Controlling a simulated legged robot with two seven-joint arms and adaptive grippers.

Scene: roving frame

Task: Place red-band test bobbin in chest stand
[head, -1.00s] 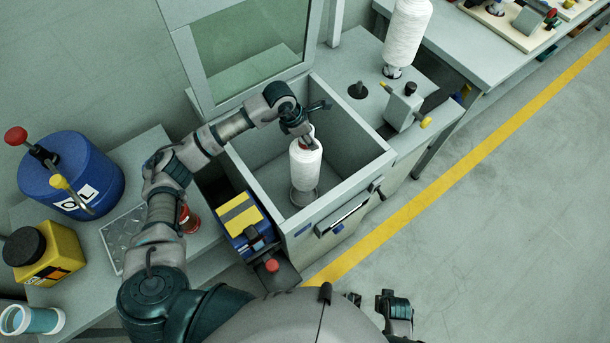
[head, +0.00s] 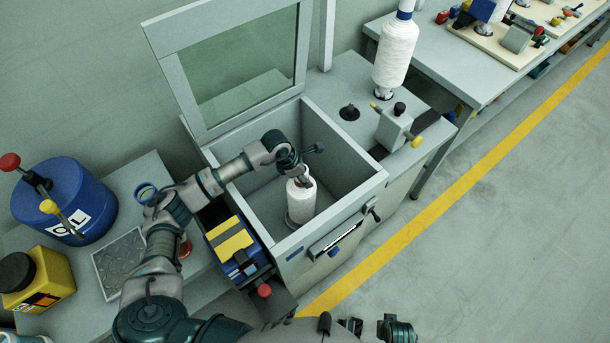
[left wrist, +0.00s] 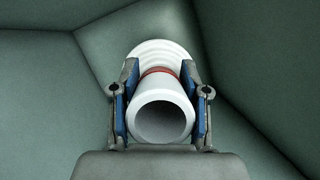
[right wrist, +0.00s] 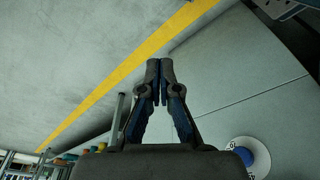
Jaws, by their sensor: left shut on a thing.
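The white red-band bobbin (head: 301,204) is upright inside the open chest (head: 346,205). My left gripper (head: 301,179) is shut on its top end. In the left wrist view the two blue-padded fingers (left wrist: 160,98) press on either side of the bobbin's neck (left wrist: 162,114), near the red band (left wrist: 160,71). The bobbin's lower end is at the ring of the chest stand (head: 291,222), most of which is hidden, so I cannot tell whether it is fully seated. My right gripper (right wrist: 160,80) is shut and empty, away from the chest; it also shows at the bottom of the head view (head: 392,328).
The chest's glazed lid (head: 240,75) stands open at the back. Another white bobbin (head: 396,55) stands on the bench at the right. A blue drum (head: 70,190) and a yellow can (head: 40,280) are on the left bench. A yellow line (head: 470,165) crosses the open floor.

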